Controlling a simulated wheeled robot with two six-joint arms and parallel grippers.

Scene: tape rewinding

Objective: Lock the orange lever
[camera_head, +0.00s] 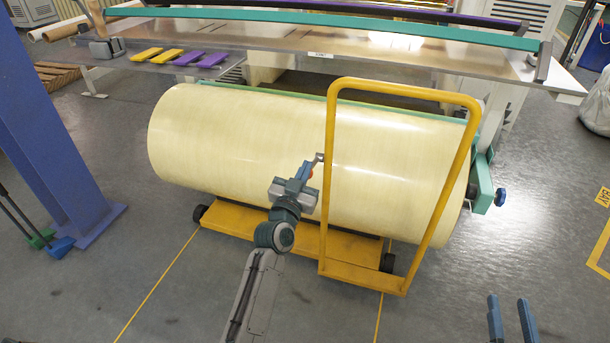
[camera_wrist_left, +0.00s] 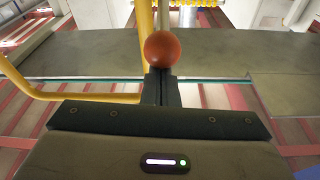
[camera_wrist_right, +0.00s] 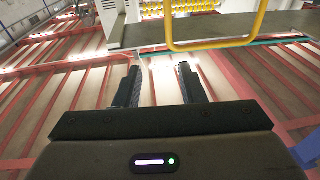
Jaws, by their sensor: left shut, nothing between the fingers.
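The orange lever's round knob (camera_wrist_left: 162,48) shows in the left wrist view, right beyond my left fingertips. My right gripper (camera_head: 511,318) is open and empty over the floor at the lower right, far from the lever.
The cream roll (camera_head: 220,150) lies above a yellow cart (camera_head: 240,219), whose tall yellow handle (camera_head: 328,200) stands just right of my left gripper. A blue knob (camera_head: 500,196) sits at the roll's right end. A blue post (camera_head: 50,130) stands left.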

